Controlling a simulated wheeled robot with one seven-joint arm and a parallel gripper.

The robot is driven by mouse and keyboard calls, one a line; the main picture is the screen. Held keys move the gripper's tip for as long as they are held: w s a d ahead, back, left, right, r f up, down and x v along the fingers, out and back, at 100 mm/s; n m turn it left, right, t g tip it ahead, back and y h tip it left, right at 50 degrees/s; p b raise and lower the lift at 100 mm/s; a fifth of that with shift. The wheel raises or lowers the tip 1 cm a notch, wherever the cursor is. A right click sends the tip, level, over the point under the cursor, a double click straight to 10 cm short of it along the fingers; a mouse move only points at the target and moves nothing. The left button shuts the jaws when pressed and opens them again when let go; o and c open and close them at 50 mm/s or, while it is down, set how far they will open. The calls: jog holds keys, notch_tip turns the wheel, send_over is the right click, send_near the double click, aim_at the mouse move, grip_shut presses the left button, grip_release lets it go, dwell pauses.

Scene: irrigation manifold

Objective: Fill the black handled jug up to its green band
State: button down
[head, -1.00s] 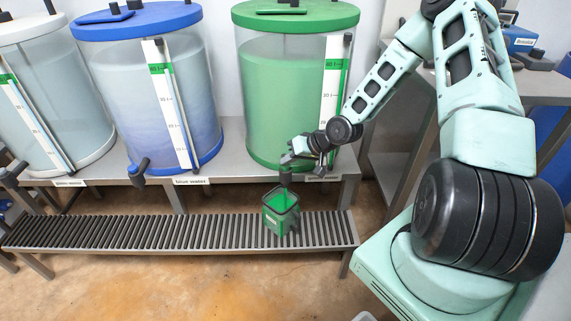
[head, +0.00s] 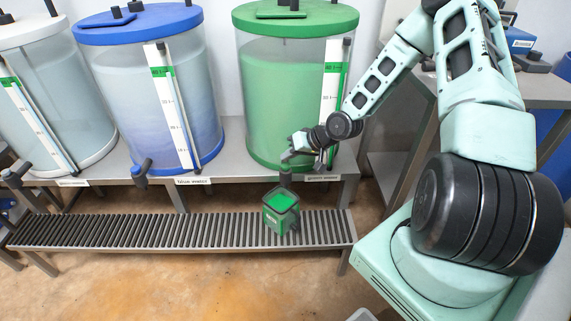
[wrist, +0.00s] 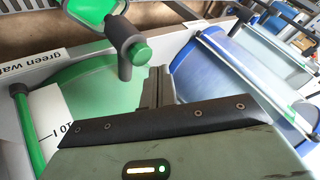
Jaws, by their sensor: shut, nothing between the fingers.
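The jug (head: 280,222), dark-rimmed and holding bright green liquid, stands on the slatted rack under the green tank's tap (head: 285,179). Its liquid surface also shows at the top of the wrist view (wrist: 90,10). No stream falls from the tap in the head view. I cannot make out the green band apart from the green liquid. My gripper (head: 291,153) is shut and empty, just above the tap at the front of the green tank (head: 285,95). In the wrist view its fingers (wrist: 157,86) are close beside the green-capped tap (wrist: 130,50); whether they touch it is unclear.
A blue-lidded tank (head: 140,90) and a pale tank (head: 32,100) stand to the left on the grey bench, each with a tap. The slatted rack (head: 130,228) is bare left of the jug. A side table (head: 400,170) stands at the right.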

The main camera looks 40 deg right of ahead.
aim_at(289, 166)
notch_tip(289, 166, up, 5)
jog(key=p, duration=0.4)
jog(key=shift+f, duration=0.15)
jog(key=shift+a, duration=0.1)
dwell(0.3)
